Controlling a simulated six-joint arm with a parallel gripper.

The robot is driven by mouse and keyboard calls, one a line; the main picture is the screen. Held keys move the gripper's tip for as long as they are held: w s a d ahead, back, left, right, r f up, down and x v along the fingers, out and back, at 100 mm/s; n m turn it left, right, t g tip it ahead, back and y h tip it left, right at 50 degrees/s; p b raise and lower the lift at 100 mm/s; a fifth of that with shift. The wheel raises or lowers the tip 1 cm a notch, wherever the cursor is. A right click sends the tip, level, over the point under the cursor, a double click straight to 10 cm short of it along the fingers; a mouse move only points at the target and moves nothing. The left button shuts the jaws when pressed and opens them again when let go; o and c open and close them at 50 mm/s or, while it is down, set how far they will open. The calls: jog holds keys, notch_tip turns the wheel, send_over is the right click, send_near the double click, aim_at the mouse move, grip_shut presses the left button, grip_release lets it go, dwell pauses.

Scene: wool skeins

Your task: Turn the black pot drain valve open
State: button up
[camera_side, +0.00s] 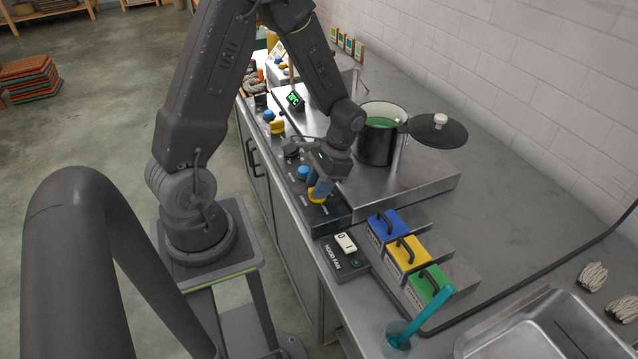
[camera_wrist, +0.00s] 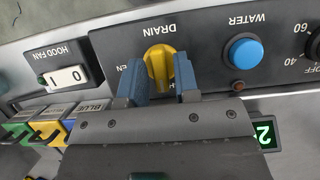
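The drain valve is a yellow knob (camera_wrist: 159,66) on a dark panel marked DRAIN, upside down in the wrist view. Its grip bar runs roughly up and down in that picture. An upside-down word ending in "EN" shows to its left, partly hidden by a finger. The knob also shows in the side view (camera_side: 318,195), partly covered by my gripper (camera_side: 322,188). My gripper (camera_wrist: 160,82) has its blue fingers apart, one on each side of the knob. I see no clear grip, and contact is hard to tell. The black pot (camera_side: 376,146) stands behind, holding green liquid.
A blue WATER button (camera_wrist: 243,54) sits close beside the knob. A hood fan switch (camera_wrist: 64,78) is on the other side. Blue, yellow and green handled lids (camera_side: 408,252) stand in front. The pot's dark lid (camera_side: 438,132) lies beside the pot. Another yellow knob (camera_side: 277,127) is farther along.

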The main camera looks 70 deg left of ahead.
grip_shut()
jog(key=m+y, duration=0.1)
jog(key=m, duration=0.2)
jog(key=shift+m, duration=0.3)
jog(key=m+y, duration=0.1)
jog(key=m, duration=0.2)
jog(key=shift+d+m+t+y, duration=0.1)
jog(key=shift+m+t+y, duration=0.2)
jog(key=shift+t+y, duration=0.1)
jog(key=m, duration=0.2)
jog(key=m+t+y, duration=0.1)
jog(key=m, duration=0.2)
jog(key=shift+d+m+t, duration=0.1)
jog(key=shift+m+t, duration=0.2)
jog(key=m+t, duration=0.1)
jog(key=m, duration=0.1)
jog(key=m+t, duration=0.1)
jog(key=m, duration=0.2)
jog(key=shift+s+y, duration=0.1)
jog(key=shift+y, duration=0.2)
jog(key=shift+o, duration=1.3)
grip_release()
